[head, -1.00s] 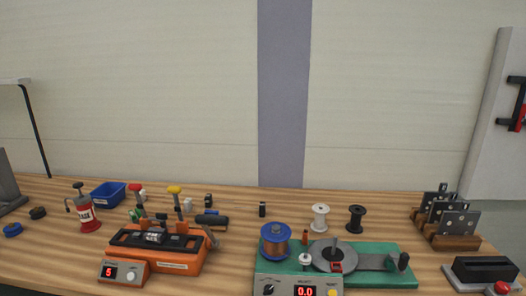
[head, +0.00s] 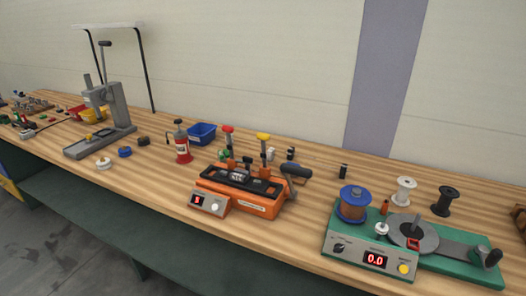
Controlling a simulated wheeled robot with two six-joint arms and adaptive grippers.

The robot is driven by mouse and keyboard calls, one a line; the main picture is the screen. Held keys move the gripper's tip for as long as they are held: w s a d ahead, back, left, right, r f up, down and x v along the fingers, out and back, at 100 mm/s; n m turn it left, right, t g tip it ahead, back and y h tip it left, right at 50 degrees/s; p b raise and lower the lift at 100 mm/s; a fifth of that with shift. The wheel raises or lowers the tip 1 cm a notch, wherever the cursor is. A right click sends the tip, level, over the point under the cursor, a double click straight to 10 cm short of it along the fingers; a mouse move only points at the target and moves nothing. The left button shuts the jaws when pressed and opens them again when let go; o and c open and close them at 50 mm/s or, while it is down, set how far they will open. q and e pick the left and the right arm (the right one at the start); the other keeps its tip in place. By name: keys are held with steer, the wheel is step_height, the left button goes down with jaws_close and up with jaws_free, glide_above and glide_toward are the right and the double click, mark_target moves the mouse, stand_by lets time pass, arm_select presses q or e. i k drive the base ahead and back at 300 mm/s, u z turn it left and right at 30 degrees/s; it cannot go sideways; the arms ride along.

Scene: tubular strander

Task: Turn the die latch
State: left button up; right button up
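Neither of my grippers is in view. An orange machine (head: 262,207) stands on the bench near the middle of the head view. A black frame on its top (head: 265,188) surrounds a small silver cylinder (head: 238,175). A red-topped lever (head: 228,130) and a yellow-topped lever (head: 263,137) stand upright behind it, and a dark handle (head: 296,171) is at its right end. I cannot tell which part is the die latch. A red digit display and a white knob (head: 215,206) are on its front.
A green winding machine (head: 342,230) with a copper spool (head: 353,204) stands to the right. The wooden bench (head: 300,232) has bare room between the two machines.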

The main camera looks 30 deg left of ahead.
mark_target(248, 160)
steer(key=z, duration=3.3)
steer(key=k, duration=1.4)
steer(key=u, duration=2.1)
